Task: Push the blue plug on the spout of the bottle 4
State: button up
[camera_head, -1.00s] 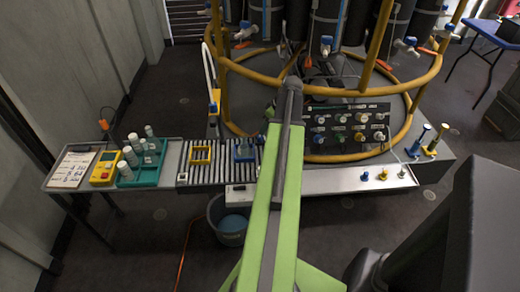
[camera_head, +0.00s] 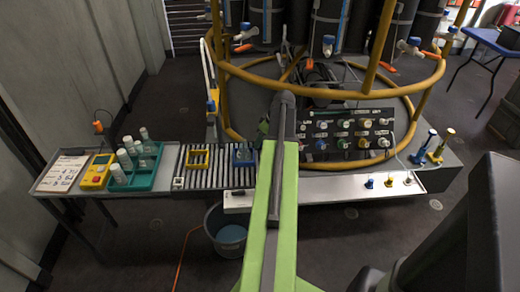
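Several dark grey bottles (camera_head: 330,25) stand in the yellow-ringed frame at the top; I cannot read which is bottle 4. White spouts with blue parts show at their lower ends, at the centre (camera_head: 328,44), at the left (camera_head: 246,30) and at the right (camera_head: 410,45). A small blue plug (camera_head: 370,183) stands on the white shelf, left of a yellow one (camera_head: 389,182) and a whitish one (camera_head: 408,180). My green arm reaches up the middle to a dark joint. My gripper is hidden beyond it, so I cannot see what it holds.
The yellow ring (camera_head: 290,68) curves across in front of the spouts. A panel of knobs (camera_head: 347,133) lies below it. At the left are a roller bench (camera_head: 217,178), a teal rack with vials (camera_head: 133,181) and a yellow meter (camera_head: 98,172). A bucket (camera_head: 228,233) is on the floor.

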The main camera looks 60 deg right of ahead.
jog(key=shift+r, duration=0.1)
grip_shut()
dwell(0.4)
notch_tip(320, 180, up, 5)
jog(key=p, duration=0.4)
jog(key=shift+f+p, duration=0.2)
jog(key=shift+p, duration=0.15)
jog(key=s+d+r+p, duration=0.5)
jog(key=s+r+p, duration=0.1)
jog(key=s, duration=0.4)
jog(key=shift+s+r, duration=0.15)
jog(key=shift+s, duration=0.1)
